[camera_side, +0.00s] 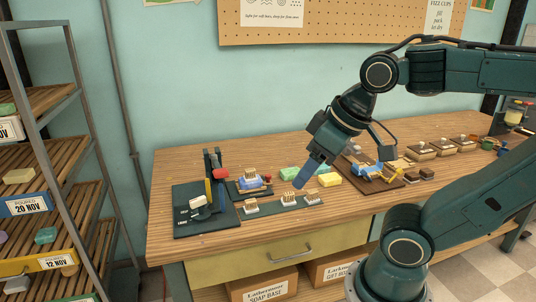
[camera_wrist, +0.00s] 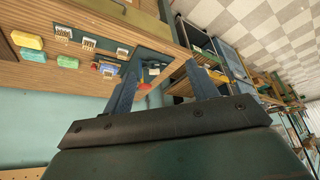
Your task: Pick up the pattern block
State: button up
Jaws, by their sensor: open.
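Several small blocks with pale, comb-like tops stand on a dark green strip on the bench. In the side view these are a left block (camera_side: 250,204), a middle block (camera_side: 289,198) and a right block (camera_side: 312,196). Another pale ribbed piece sits on a blue base (camera_side: 250,184) behind them. I cannot tell which one is the pattern block. My gripper (camera_side: 301,184) hangs tilted above the bench near the middle and right blocks, apparently not holding anything. In the wrist view my gripper (camera_wrist: 160,68) has its fingers spread and empty, with ribbed blocks (camera_wrist: 88,43) beyond the left finger.
Green and yellow soap bars (camera_side: 329,180) lie behind the strip. A dark stand with an upright frame (camera_side: 206,207) is at the left. The bench front (camera_side: 200,246) is clear.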

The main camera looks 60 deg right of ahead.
jog(key=w+d+r+m+g, duration=0.2)
jog(key=w+d+r, duration=0.2)
jog(key=w, duration=0.6)
jog(key=m+g, duration=0.4)
jog(key=m, duration=0.3)
send_over(250, 169)
notch_tip(250, 169, down, 15)
jog(key=shift+s+f, duration=0.15)
jog(key=shift+f, duration=4.2)
jog(key=shift+a+f, duration=0.15)
jog(key=shift+f, duration=2.45)
